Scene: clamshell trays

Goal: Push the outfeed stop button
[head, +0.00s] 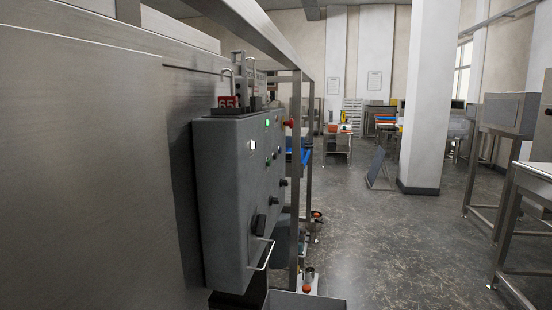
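A grey control box (230,200) is mounted on the left, seen at a steep angle. Its face carries a lit white round button or lamp (251,145), a lit green one (267,122), several small buttons, and dark knobs, one of them a larger black knob (258,224) low on the face. A red button (289,123) sticks out at the far upper edge, close to the metal post. No label is legible, so I cannot tell which is the outfeed stop button. My gripper is not in view.
A red display (228,102) reading 65 sits on top of the box. A metal handle (264,255) juts from its lower face. A steel frame post (295,180) stands just beyond. Open floor (400,250) lies to the right, with a white pillar (428,100) and steel tables (510,210).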

